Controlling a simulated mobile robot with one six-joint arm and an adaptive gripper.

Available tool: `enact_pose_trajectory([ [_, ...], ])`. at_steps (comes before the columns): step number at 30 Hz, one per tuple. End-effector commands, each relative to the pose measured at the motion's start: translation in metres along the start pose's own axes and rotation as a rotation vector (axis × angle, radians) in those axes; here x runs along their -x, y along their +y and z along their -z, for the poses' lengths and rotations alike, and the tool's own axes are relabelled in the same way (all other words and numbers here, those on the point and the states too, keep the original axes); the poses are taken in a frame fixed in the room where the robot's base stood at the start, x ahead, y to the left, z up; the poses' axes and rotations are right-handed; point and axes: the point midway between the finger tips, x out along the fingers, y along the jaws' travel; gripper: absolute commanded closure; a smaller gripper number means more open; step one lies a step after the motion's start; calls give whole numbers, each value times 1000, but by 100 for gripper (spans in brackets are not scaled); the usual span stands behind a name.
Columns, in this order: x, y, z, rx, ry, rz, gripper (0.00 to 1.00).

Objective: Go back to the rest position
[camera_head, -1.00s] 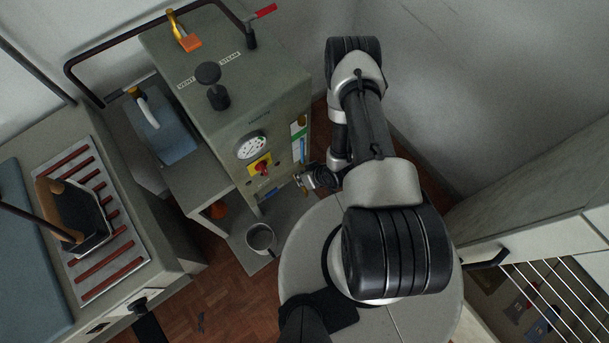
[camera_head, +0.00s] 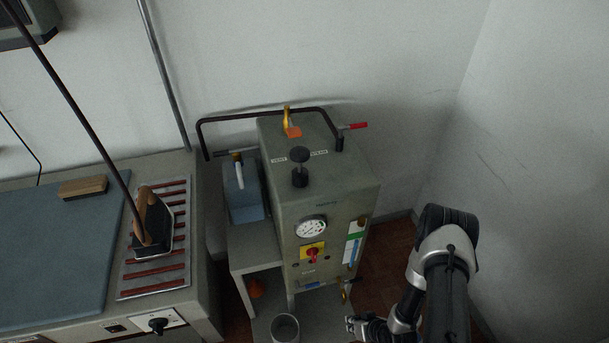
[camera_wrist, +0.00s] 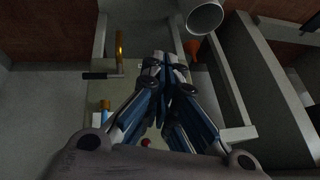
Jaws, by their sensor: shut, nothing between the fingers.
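My gripper (camera_head: 357,326) shows at the bottom of the head view, low in front of the grey boiler cabinet (camera_head: 318,218) and to the right of a metal cup (camera_head: 286,328). In the wrist view my gripper (camera_wrist: 170,62) has its fingers together with nothing between them. A brass drain valve (camera_wrist: 119,48) with a dark handle lies to the left of the fingers there. The cup (camera_wrist: 205,17) is at the upper right, apart from the fingers. The lower part of my arm is cut off by the frame edge in the head view.
An iron (camera_head: 152,222) stands on a red-barred rest (camera_head: 155,278) on the ironing table at left. A blue tank (camera_head: 243,195) sits beside the boiler. A black pipe with a red lever (camera_head: 353,126) runs behind it. Bare wall and some floor (camera_head: 392,255) lie to the right.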

Motion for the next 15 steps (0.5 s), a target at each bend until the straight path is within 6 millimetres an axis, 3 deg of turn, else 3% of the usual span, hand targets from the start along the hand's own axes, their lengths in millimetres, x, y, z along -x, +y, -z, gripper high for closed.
enact_pose_trajectory([
  [1,6,7,16,13,3,-17,100],
  [11,49,34,85,57,-33,-109,100],
  [15,80,44,125,74,-46,-163,100],
])
